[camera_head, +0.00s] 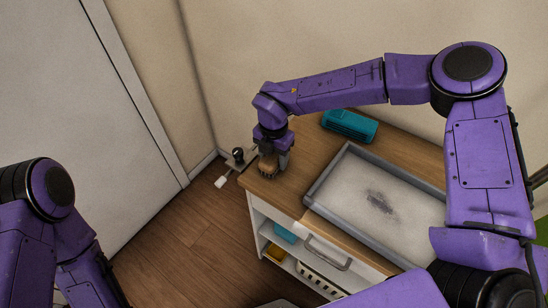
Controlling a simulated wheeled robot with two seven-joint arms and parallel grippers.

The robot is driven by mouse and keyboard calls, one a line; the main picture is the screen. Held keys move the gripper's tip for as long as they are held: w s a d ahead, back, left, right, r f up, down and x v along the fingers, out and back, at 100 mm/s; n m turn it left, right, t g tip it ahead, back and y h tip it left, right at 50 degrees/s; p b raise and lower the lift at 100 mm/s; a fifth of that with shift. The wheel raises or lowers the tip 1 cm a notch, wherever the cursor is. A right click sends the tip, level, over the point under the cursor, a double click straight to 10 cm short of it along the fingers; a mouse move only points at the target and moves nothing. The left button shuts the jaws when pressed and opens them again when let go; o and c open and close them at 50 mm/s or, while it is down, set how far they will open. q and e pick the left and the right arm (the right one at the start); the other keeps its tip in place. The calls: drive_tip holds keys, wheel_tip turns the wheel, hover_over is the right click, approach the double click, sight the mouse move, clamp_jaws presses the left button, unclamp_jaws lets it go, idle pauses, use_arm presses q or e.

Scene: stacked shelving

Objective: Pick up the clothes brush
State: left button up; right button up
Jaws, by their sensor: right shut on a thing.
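The clothes brush (268,168), a small tan-brown piece, is at the left end of the wooden shelf top (300,190). My right gripper (272,158) points down from above and is shut on it. The gripper hides much of the brush, and I cannot tell whether it still touches the wood. My left arm shows at the lower left, but its gripper is out of view.
A teal ridged item (350,125) lies at the back of the top. A grey-rimmed tray (330,168) with a dark smudge fills the right. Walls stand behind.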

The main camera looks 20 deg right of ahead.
wheel_tip(320, 180, up, 3)
drive_tip(key=shift+w+f+b, duration=0.1)
drive_tip(key=shift+f+b, duration=0.05)
drive_tip(key=shift+b, duration=0.2)
drive_tip(key=s+a+r+b, duration=0.5)
drive_tip(key=s+a+r, duration=0.3)
drive_tip(key=s+r, duration=0.2)
drive_tip(key=shift+s+r, duration=0.2)
drive_tip(key=shift+s, duration=0.65)
drive_tip(key=o, duration=0.4)
drive_tip(key=shift+c, duration=1.2)
